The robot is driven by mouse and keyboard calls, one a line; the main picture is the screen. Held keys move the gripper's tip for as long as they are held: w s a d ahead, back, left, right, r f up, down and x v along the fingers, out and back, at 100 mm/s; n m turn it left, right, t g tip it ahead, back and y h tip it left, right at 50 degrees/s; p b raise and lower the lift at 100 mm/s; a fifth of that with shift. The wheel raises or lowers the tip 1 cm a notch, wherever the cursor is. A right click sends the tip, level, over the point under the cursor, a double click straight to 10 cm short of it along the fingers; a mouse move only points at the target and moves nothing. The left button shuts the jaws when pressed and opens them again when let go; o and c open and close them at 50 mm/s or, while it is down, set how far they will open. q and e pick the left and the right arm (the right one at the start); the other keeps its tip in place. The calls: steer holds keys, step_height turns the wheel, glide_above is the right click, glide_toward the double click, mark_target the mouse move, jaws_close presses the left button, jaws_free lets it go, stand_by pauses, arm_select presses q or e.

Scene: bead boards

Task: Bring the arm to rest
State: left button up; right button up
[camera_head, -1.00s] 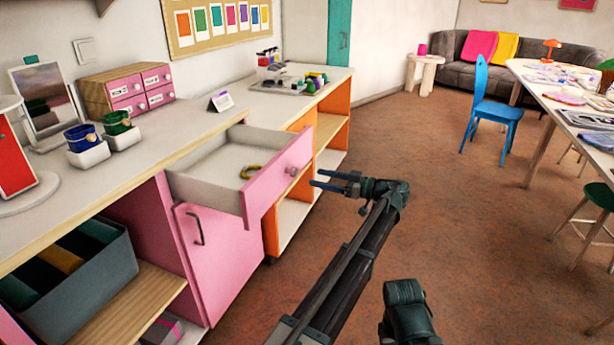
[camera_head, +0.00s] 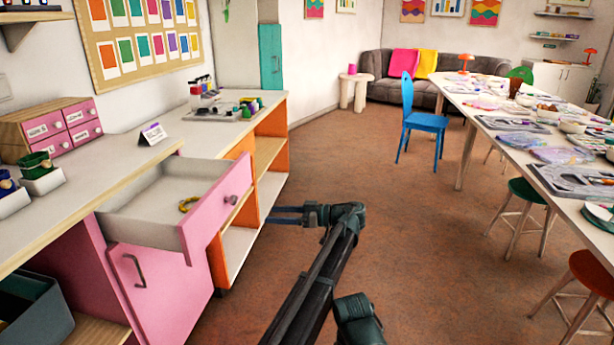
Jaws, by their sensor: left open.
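My left gripper (camera_head: 284,215) is open and empty, its two fingers pointing left. It hangs in front of the orange shelf unit, to the right of the open pink drawer (camera_head: 213,213), and looks apart from both. My left arm comes up from the bottom of the view. My right gripper is not in view.
The counter (camera_head: 128,172) runs along the left with a pink-fronted small drawer box (camera_head: 60,125). A blue chair (camera_head: 425,122), a long work table (camera_head: 480,150) and stools (camera_head: 520,205) stand to the right. The brown floor between is clear.

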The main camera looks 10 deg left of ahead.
arm_select(q)
steer(key=s+a+f+m+g+h, duration=0.1)
steer(key=s+a+f+m+h, duration=0.3)
steer(key=s+f, duration=0.45)
steer(key=s+a+f+m+h, duration=0.2)
steer(key=s+f+m+h, duration=0.4)
steer(key=s+f, duration=0.3)
steer(key=s+d+f+m+h, duration=0.2)
steer(key=s+d+m+h, duration=0.3)
steer(key=s+d+m, duration=0.85)
steer(key=s+d+r+n+p, duration=0.1)
steer(key=r+n+p, duration=0.1)
steer(key=r+p, duration=1.3)
steer(key=s+d+r+n+p, duration=0.2)
steer(key=r+p, duration=1.3)
steer(key=shift+d+h, duration=0.25)
steer(key=shift+h, duration=0.05)
